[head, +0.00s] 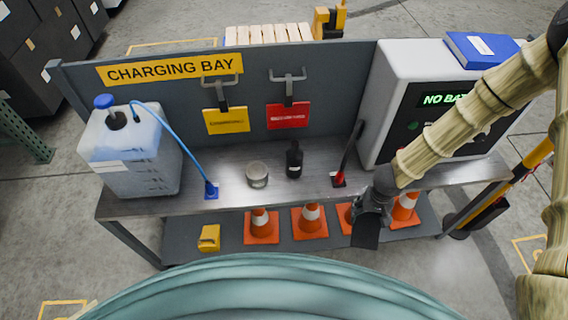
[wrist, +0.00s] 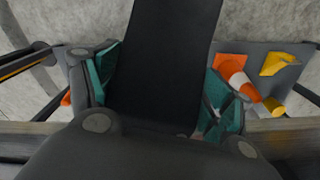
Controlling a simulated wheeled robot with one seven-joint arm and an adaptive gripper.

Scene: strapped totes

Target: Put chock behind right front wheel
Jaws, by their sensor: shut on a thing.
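My gripper (head: 372,208) is shut on a dark flat-sided piece (head: 366,234), held at the bench's front edge above the lower shelf. In the wrist view the dark piece (wrist: 165,60) fills the space between the teal-padded fingers (wrist: 160,95). Its full shape is hidden, so I cannot tell if it is a chock. A small yellow block (head: 209,238), chock-like, lies on the lower shelf at the left. A yellow piece also shows in the wrist view (wrist: 285,63). No vehicle wheel is recognizable in either view.
Several orange cones (head: 262,228) stand on the lower shelf (head: 185,240). The metal bench (head: 325,160) carries a jug (head: 130,150), a tin (head: 257,174), a dark bottle (head: 294,160) and a grey charger (head: 400,85). Concrete floor is open at the left.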

